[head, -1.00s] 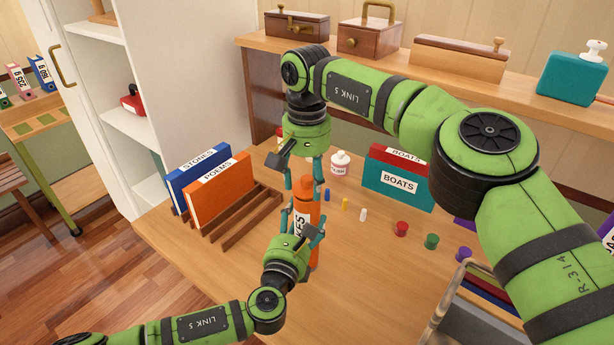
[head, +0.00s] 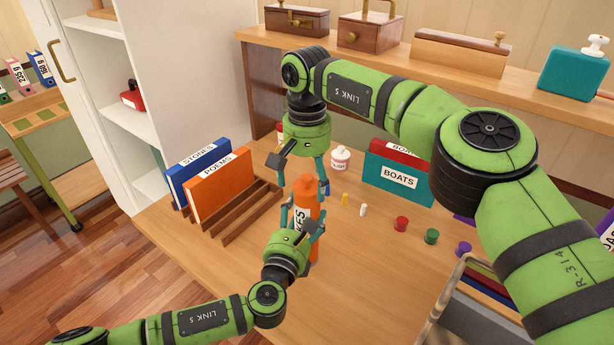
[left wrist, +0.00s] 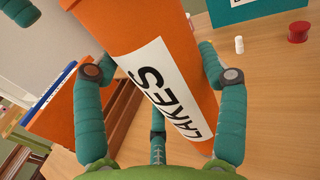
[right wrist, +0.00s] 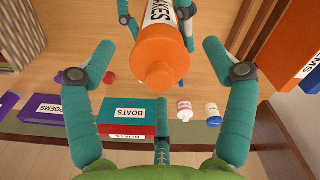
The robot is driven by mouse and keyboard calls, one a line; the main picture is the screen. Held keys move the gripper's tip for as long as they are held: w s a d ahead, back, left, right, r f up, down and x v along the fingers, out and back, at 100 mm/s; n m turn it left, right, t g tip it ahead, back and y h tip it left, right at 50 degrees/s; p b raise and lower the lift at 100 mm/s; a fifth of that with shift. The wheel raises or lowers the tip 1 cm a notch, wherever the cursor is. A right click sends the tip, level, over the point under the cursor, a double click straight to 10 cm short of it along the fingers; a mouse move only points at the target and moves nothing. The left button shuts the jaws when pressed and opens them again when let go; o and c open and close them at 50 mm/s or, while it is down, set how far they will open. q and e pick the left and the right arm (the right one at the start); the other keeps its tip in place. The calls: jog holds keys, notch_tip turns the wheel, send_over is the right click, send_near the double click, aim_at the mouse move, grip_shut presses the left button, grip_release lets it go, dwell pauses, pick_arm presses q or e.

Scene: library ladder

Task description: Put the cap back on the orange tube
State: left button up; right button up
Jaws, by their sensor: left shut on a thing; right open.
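The orange tube (head: 311,209) with a white LAKES label stands upright in my left gripper (head: 302,216), which is shut around its body. In the left wrist view the tube (left wrist: 140,25) sits between the two fingers. An orange cap (head: 306,184) with a narrower rounded end appears seated on the tube's top. It also shows in the right wrist view (right wrist: 160,52), where no clear gap from the tube is visible. My right gripper (head: 304,176) is open just above the tube, its fingers on either side of the cap and apart from it.
A rack holds the STONES and POEMS (head: 218,188) folders at left. A teal BOATS box (head: 398,180), a white bottle (head: 340,160), small pegs and a red knob (head: 401,223) stand behind and to the right.

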notch_tip(320, 180, up, 8)
jog(key=shift+f, duration=0.25)
pick_arm(q)
jog(key=o, duration=1.8)
jog(key=v, duration=1.2)
